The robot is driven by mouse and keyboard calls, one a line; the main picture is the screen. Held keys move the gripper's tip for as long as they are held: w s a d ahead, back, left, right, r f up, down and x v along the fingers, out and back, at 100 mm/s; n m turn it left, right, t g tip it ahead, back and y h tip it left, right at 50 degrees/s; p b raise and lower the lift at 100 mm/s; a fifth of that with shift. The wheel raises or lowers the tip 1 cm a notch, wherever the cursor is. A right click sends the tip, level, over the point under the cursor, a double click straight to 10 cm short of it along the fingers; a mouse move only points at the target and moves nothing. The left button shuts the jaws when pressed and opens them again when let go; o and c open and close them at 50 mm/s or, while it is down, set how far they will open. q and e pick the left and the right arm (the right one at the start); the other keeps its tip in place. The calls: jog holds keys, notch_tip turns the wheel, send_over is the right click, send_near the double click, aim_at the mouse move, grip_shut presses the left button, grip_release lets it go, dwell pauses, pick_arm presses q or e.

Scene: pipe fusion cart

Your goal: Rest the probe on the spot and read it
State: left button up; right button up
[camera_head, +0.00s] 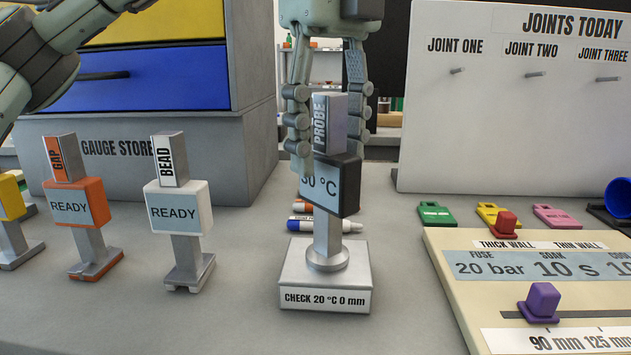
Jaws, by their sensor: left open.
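The probe (330,112) stands upright on a pale block (325,298) labelled CHECK 20 °C 0 mm, near the middle of the counter. Its handle is grey with the word PROBE. Its dark-edged display (328,186) ends in "0 °C"; a finger partly covers the first digit, which looks like a 3. My left gripper (326,148) points down from above with its fingers on either side of the probe's handle. It is open, and one finger overlaps the display's left edge. Whether the fingers touch the handle is unclear. My right gripper is out of view.
Orange GAP (75,205) and white BEAD (179,212) gauges, both reading READY, stand left, by the gauge store (225,160). Markers (315,224) lie behind the block. A beige settings panel (450,265) and coloured tags (436,214) are right, below the joints board (480,130).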

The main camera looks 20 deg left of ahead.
pick_arm(q)
notch_tip(320, 180, up, 12)
dwell(0.6)
